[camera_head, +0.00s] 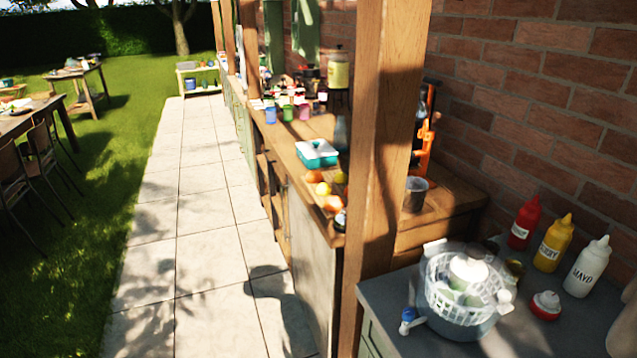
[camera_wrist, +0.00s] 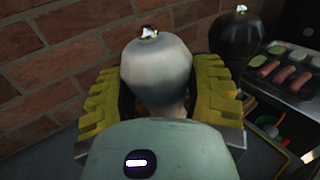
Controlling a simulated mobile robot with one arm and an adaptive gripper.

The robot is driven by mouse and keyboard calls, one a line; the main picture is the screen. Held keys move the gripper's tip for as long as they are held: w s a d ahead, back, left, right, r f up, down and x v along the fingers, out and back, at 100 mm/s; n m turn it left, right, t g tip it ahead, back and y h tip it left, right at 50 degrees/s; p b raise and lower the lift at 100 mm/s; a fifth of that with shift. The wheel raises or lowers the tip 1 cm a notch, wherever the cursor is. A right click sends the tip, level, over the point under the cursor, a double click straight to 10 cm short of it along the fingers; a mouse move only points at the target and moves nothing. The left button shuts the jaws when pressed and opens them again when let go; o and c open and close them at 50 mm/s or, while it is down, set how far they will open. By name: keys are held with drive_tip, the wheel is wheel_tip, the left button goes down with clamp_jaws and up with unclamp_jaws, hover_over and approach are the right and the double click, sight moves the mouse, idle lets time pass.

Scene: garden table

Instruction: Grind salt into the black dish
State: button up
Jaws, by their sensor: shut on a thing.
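In the wrist view, my gripper (camera_wrist: 160,98) has yellow ridged fingers closed on both sides of a pale grey-white grinder (camera_wrist: 157,66). The grinder has a rounded top with a small silver knob and looks upright. Its lower part is hidden behind my gripper's body. A dark grinder (camera_wrist: 236,45) of similar shape, also with a silver knob, stands just beyond the right finger. I cannot make out the black dish in either view. My gripper cannot be made out in the head view.
A tray of sausages and green slices (camera_wrist: 290,75) lies right in the wrist view, near the brick wall. In the head view, ketchup (camera_head: 523,225), mustard (camera_head: 552,246) and mayo (camera_head: 586,268) bottles stand by a white basket (camera_head: 452,299). A wooden post (camera_head: 385,120) rises beside the counter.

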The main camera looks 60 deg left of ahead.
idle(0.9)
drive_tip(key=o, duration=1.2)
drive_tip(key=shift+s, duration=0.1)
drive_tip(key=shift+s+a+r, duration=0.15)
drive_tip(key=shift+s+a, duration=0.1)
drive_tip(key=shift+a, duration=0.1)
drive_tip(key=shift+v, duration=3.25)
